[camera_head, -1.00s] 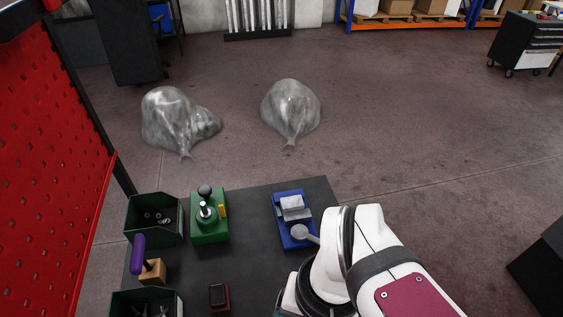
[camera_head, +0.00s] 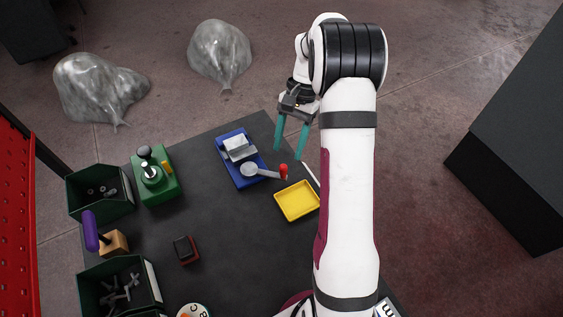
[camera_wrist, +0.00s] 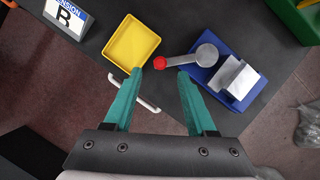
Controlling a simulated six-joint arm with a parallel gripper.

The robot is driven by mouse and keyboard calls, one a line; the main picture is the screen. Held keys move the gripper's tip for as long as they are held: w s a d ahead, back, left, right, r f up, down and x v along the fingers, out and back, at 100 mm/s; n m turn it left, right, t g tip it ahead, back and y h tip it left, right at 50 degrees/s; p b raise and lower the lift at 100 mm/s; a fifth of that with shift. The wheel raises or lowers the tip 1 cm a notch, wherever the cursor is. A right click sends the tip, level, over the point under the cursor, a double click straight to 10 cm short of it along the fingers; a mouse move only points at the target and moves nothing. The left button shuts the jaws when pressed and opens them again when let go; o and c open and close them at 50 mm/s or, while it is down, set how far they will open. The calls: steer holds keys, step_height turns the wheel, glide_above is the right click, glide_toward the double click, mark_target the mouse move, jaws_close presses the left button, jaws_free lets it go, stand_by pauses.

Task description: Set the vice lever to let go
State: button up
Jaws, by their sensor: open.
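The vice is a blue block (camera_head: 234,146) with a pale metal jaw piece (camera_head: 239,148), near the table's far edge in the head view. Its grey lever (camera_head: 262,172) runs from a round grey hub to a red knob (camera_head: 284,172), which points right toward the yellow tray. In the wrist view the blue vice (camera_wrist: 208,75) is right of centre, with the red knob (camera_wrist: 160,63) to the left of its hub. My gripper (camera_head: 289,154) has two teal fingers, open and empty. In the wrist view the gripper (camera_wrist: 171,72) has its fingertips just short of the knob, apart from the vice.
A yellow tray (camera_head: 297,201) lies beside the knob, with a white handle (camera_wrist: 148,105) at the table edge. A green fixture (camera_head: 155,181), dark green bins (camera_head: 98,205) and a purple-handled tool (camera_head: 91,231) stand left. The table's middle (camera_head: 225,235) is mostly clear.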

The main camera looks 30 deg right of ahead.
mark_target(284, 166)
steer(key=x, duration=0.7)
jaws_close()
stand_by(1.2)
